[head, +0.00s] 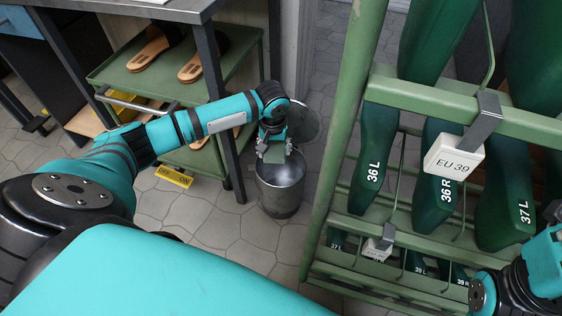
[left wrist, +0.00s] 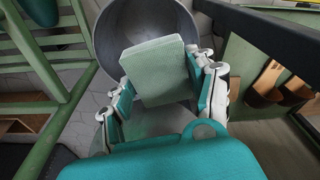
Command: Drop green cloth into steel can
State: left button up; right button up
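The green cloth (left wrist: 155,68) is a pale folded block between the finger pads of my left gripper (left wrist: 165,90), with a pad against each side. In the head view the left gripper (head: 274,150) points down over the mouth of the steel can (head: 280,192), with the cloth small and partly hidden there. The can stands on the floor, and its round lid (head: 306,122) is raised behind it. In the left wrist view the can's grey interior (left wrist: 125,22) shows behind the cloth. Part of my right arm shows at the lower right of the head view; its gripper is out of frame.
A green rack (head: 335,150) with several shoe lasts stands close right of the can. A workbench leg (head: 228,140) and a green shelf cart (head: 125,75) with sandals stand to the left. Tiled floor (head: 225,228) is clear in front of the can.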

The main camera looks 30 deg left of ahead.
pick_arm(q)
jog(key=o, duration=0.5)
jog(key=shift+o, duration=0.2)
jog(key=shift+r, duration=0.1)
notch_tip(320, 180, up, 12)
jog(key=s, duration=0.1)
jog(key=shift+s+d, duration=0.3)
jog(key=shift+d, duration=0.15)
jog(key=shift+f, duration=0.2)
